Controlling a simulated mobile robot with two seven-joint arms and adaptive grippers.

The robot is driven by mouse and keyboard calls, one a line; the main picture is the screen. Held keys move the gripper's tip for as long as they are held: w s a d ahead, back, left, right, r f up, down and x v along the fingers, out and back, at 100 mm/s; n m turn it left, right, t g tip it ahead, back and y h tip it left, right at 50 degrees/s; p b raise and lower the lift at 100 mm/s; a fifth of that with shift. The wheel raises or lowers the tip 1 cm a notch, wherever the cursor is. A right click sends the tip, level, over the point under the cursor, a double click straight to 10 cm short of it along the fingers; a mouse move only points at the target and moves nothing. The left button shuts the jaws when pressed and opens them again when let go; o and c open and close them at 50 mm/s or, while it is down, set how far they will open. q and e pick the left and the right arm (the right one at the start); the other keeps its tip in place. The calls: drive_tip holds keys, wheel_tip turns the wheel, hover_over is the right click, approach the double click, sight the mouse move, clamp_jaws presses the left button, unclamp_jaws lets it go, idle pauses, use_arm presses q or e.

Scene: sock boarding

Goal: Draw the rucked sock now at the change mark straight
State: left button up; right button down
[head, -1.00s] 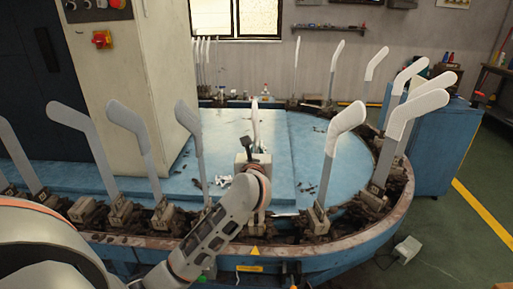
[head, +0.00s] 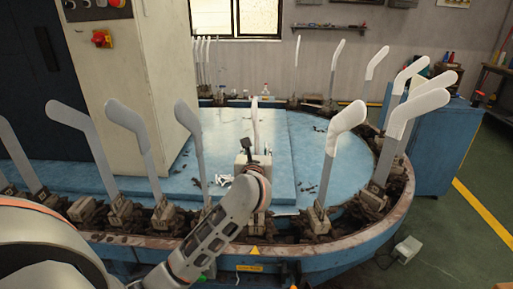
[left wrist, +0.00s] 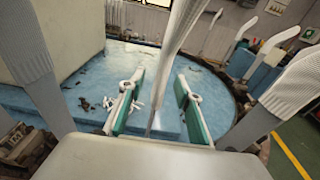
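The board at the change mark, a yellow triangle (head: 254,250) on the line's front rim, stands upright behind my left gripper. Its pale sock (head: 255,112) shows only as a narrow edge-on strip in the head view. In the left wrist view the light sock (left wrist: 185,25) rises at the top centre, and a thin grey board (left wrist: 158,115) runs below it. My left gripper (left wrist: 158,98) is open, one green-padded finger on each side of the board, with gaps to both. In the head view the gripper (head: 252,158) partly hides the board's lower part. Rucks cannot be made out. My right gripper is not in view.
Several other boards with socks stand around the line, the closest ones left (head: 190,125) and right (head: 345,120) of my gripper. A blue deck (head: 310,150) lies behind. A pale machine cabinet (head: 120,70) stands at the back left.

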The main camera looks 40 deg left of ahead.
use_arm(q)
drive_tip(key=shift+r, duration=0.25)
drive_tip(key=shift+s+d, duration=0.1)
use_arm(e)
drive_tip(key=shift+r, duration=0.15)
